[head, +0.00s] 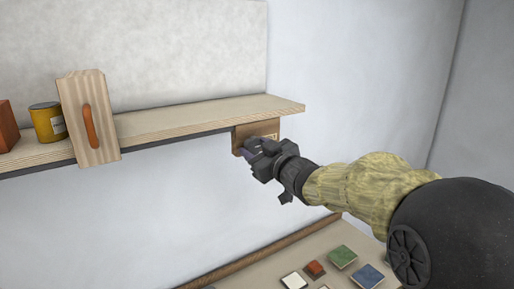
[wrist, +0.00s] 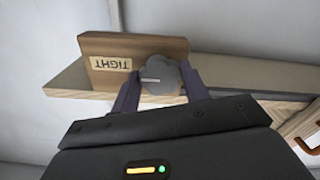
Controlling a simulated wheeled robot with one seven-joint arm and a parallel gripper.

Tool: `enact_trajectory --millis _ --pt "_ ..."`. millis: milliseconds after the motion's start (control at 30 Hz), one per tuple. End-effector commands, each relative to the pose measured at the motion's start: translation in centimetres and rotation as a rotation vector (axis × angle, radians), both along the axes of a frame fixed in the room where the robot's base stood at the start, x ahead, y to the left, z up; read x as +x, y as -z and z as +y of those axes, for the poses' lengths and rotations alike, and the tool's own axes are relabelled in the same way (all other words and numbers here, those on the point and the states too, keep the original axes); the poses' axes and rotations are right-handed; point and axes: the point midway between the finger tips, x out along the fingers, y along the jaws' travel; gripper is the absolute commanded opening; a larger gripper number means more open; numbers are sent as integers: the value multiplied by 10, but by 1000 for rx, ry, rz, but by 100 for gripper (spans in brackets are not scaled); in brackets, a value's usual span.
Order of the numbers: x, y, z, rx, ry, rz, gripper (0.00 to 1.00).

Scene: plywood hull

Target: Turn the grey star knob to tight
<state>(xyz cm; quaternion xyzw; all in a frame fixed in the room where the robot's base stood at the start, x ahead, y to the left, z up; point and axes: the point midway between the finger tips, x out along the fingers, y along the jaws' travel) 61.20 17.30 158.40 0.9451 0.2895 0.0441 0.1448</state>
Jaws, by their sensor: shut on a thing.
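The grey star knob (wrist: 157,76) sits on a brown wooden block (wrist: 178,46) with a "TIGHT" label (wrist: 111,64), which appears upside down in the wrist view. A pale line on the knob's face lies roughly level, toward the label side. My gripper (wrist: 158,92) has one finger on each side of the knob and is shut on it. In the head view the block (head: 240,133) is under the right end of the shelf, and my gripper (head: 256,150) reaches it from the right, hiding the knob.
The wooden shelf (head: 200,116) runs along the wall. On its left are a wooden piece with an orange handle (head: 90,126), a yellow tin (head: 46,122) and a red-brown block (head: 7,126). Below, a surface (head: 255,277) holds several coloured tiles (head: 343,257). Space right of the shelf is clear.

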Motion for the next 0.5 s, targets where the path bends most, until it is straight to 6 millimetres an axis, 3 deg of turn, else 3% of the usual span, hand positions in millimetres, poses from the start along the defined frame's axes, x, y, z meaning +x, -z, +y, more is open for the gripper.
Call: enact_trajectory --millis 333,367,500 --pt "0 -2 0 9 0 -1 22" --pt "0 -2 0 9 0 -1 47" --pt "0 -1 0 7 1 0 49"
